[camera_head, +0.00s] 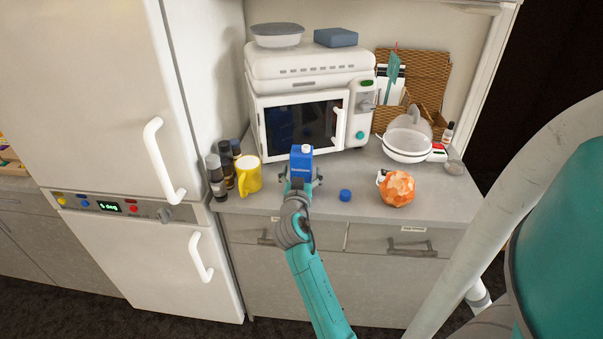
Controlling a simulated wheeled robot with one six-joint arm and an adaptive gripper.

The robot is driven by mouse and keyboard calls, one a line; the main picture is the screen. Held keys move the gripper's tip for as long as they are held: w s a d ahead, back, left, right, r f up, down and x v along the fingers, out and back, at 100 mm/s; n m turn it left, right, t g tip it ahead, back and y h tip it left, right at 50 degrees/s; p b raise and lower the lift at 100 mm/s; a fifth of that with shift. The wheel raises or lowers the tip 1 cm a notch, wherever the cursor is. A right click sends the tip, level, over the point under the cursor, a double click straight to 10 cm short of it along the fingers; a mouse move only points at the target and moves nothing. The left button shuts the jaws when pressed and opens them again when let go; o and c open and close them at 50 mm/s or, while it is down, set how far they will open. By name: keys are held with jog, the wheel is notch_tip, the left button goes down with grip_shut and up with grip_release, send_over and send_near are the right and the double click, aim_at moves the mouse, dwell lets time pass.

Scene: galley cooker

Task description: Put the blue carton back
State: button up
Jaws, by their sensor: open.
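The blue carton (301,158), with a white cap on top, stands upright in front of the white microwave (307,117). My gripper (300,177) is open at the near side of the carton, with a finger showing to its left and to its right. My arm hides the carton's lower part, so I cannot tell whether the fingers touch it. The white fridge (105,100) stands at the left, with its upper and lower doors shut.
A yellow mug (249,173) and several dark bottles (217,177) stand left of the carton. A small blue object (345,195) and an orange faceted object (397,189) lie to the right. A white-rimmed strainer (407,145) is behind them. The counter's front strip (420,208) is partly clear.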

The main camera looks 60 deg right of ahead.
jog(key=v, duration=1.2)
jog(key=s+a+f+n+t+y, duration=0.2)
jog(key=s+a+f+n+y, duration=0.1)
jog(key=a+f, duration=0.3)
jog(key=s+a+f+n+t+y, duration=0.2)
jog(key=a+f+n+y, duration=0.15)
jog(key=a, duration=0.55)
jog(key=s+a+f+n+t+y, duration=0.3)
jog(key=a+f+n+y, duration=0.1)
jog(key=a, duration=0.3)
jog(key=s+a+r+n+y, duration=0.1)
jog(key=s+a+r+y, duration=0.1)
jog(key=s+a, duration=0.4)
jog(key=s+a+r+n+y, duration=0.2)
jog(key=s+a+y, duration=0.2)
jog(key=s, duration=0.8)
jog(key=shift+a+r+t, duration=0.2)
jog(key=shift+a+t, duration=0.2)
jog(key=shift+a, duration=0.45)
